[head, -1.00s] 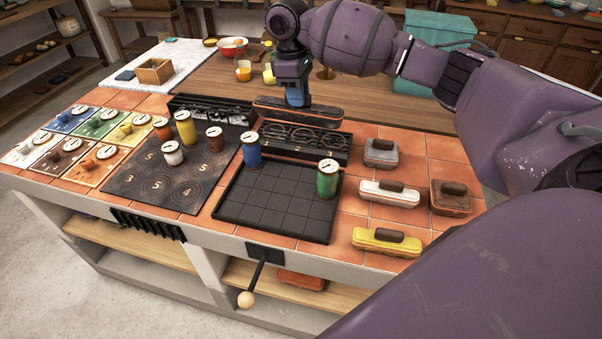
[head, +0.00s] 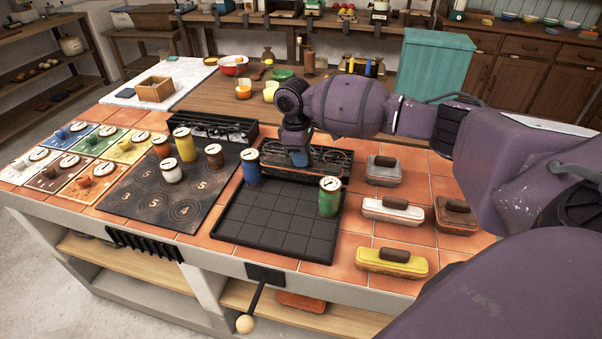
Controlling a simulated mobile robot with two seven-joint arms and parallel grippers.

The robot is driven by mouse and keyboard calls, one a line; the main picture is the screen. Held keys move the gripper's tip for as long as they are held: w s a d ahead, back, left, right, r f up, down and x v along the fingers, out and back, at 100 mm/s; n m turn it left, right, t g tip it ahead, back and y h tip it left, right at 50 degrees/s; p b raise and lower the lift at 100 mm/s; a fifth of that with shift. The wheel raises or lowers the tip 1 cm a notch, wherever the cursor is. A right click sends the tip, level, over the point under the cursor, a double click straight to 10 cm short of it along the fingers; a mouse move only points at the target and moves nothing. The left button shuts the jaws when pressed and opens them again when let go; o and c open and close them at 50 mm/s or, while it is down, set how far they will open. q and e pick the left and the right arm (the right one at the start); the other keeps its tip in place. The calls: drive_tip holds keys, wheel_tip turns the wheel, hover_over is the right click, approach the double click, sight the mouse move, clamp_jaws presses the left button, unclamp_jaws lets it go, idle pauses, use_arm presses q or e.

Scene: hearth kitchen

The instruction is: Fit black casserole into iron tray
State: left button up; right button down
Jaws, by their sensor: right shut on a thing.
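The iron tray (head: 270,222) is a black, gridded square tray on the tiled counter. A blue-sided canister (head: 251,168) stands at its back left and a green-sided canister (head: 329,198) at its right. My right gripper (head: 299,160) points down and is shut on the black casserole (head: 308,174), a long dark piece. The casserole is at the back edge of the tray, in front of the black rack. Its outline merges with the dark rack, and I cannot tell whether it touches the tray. My left gripper is out of view.
The black rack (head: 336,157) stands behind the tray. Grey (head: 384,172), white (head: 392,211), brown (head: 456,216) and yellow (head: 391,263) casseroles sit on the tiles to the right. A dark ringed board (head: 160,205) with several canisters lies to the left.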

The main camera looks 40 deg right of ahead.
sight(302, 172)
wheel_tip(302, 172, down, 6)
drive_tip(key=shift+r+b, duration=0.2)
drive_tip(key=shift+b, duration=0.3)
drive_tip(key=shift+f, duration=0.1)
drive_tip(key=c, duration=1)
unclamp_jaws()
drive_tip(key=shift+f, duration=0.1)
